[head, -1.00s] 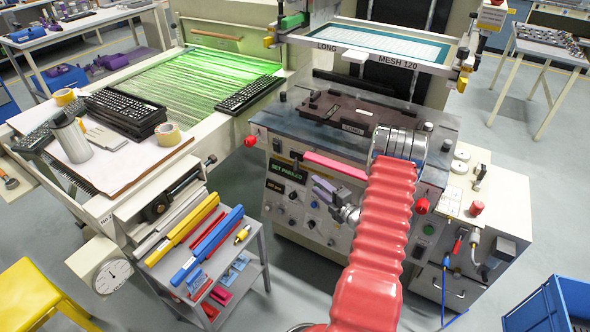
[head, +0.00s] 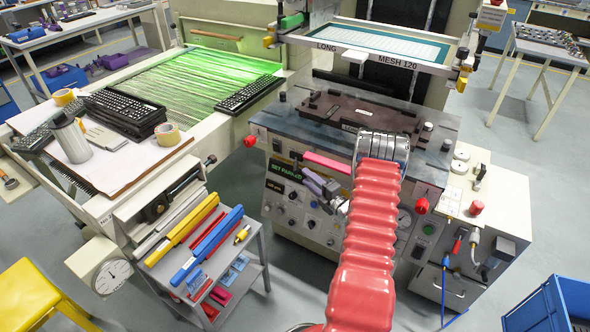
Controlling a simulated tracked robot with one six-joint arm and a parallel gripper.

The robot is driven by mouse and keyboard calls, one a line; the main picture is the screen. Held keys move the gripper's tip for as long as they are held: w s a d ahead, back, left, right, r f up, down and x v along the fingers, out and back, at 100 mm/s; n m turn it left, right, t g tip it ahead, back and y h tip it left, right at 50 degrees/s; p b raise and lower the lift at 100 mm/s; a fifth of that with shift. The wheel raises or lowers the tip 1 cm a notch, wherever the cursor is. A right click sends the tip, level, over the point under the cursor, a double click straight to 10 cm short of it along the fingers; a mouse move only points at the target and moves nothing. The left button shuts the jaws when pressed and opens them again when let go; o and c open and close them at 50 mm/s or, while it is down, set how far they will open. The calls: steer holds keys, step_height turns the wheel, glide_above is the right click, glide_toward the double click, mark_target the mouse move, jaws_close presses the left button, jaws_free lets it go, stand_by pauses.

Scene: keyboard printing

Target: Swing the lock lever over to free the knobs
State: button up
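The printing machine's front panel (head: 267,214) faces me, with small dark knobs (head: 293,195) below a green-lit display (head: 284,175). My gripper (head: 315,186), with purple-grey fingers, is at the upper middle of this panel, just right of the display and below a pink-red bar (head: 327,162). I cannot tell whether it touches the panel or how wide its fingers are. I cannot pick out the lock lever with certainty; my gripper and red-sleeved arm hide part of the panel.
Red round knobs stick out at the machine's left corner (head: 250,141) and right side (head: 421,205). A dark fixture plate (head: 330,108) lies on top, under the screen frame (head: 340,40). A grey cart (head: 255,245) stands at the left, a blue crate (head: 548,308) at lower right.

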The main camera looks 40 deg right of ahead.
mark_target(296, 169)
steer(key=w, duration=0.8)
steer(key=shift+w+d+f, duration=0.15)
steer(key=shift+w+d, duration=0.05)
steer(key=shift+w, duration=0.05)
steer(key=shift+c, duration=0.5)
jaws_close()
steer(key=shift+f, duration=0.1)
steer(key=shift+a, duration=0.15)
steer(key=shift+s, duration=0.1)
